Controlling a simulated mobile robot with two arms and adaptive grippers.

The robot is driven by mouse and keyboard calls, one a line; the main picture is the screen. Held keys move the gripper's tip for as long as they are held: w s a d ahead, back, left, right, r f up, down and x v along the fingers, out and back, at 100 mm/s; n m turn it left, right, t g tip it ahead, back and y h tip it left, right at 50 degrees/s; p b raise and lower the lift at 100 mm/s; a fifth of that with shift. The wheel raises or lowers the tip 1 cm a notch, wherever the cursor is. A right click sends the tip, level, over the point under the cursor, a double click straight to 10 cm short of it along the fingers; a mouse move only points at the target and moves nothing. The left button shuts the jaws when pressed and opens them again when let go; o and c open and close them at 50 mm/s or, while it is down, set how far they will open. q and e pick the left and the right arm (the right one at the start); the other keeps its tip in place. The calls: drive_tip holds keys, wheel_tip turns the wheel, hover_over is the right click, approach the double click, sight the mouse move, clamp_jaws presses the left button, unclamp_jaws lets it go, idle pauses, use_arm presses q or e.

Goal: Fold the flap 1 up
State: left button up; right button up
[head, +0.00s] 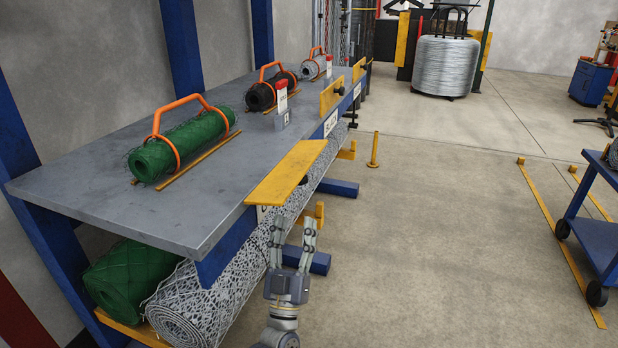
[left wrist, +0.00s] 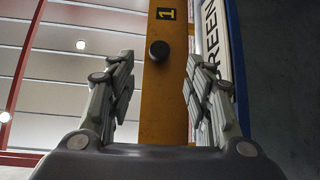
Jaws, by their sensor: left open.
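Flap 1 (head: 288,174) is a yellow plate sticking out roughly level from the table's front edge. In the left wrist view its underside (left wrist: 168,95) shows a black "1" label (left wrist: 166,14) and a round dark knob (left wrist: 160,51). My left gripper (head: 308,222) is below the flap, pointing up, with its fingers open. In the left wrist view the open fingers (left wrist: 159,65) stand on either side of the flap and knob in the picture; I see no clear contact. My right gripper is not in view.
The grey table (head: 90,172) carries a green mesh roll (head: 185,142) with an orange handle. Two more yellow flaps stand upright farther along the edge (head: 331,96) (head: 359,69). A large wire mesh roll (head: 220,295) lies under the table.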

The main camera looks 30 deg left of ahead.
sight(300, 184)
use_arm(q)
drive_tip(key=x, duration=0.9)
drive_tip(key=shift+w+a+r, duration=0.1)
drive_tip(key=shift+w+r, duration=0.05)
drive_tip(key=shift+r, duration=0.15)
drive_tip(key=shift+y, duration=0.3)
clamp_jaws()
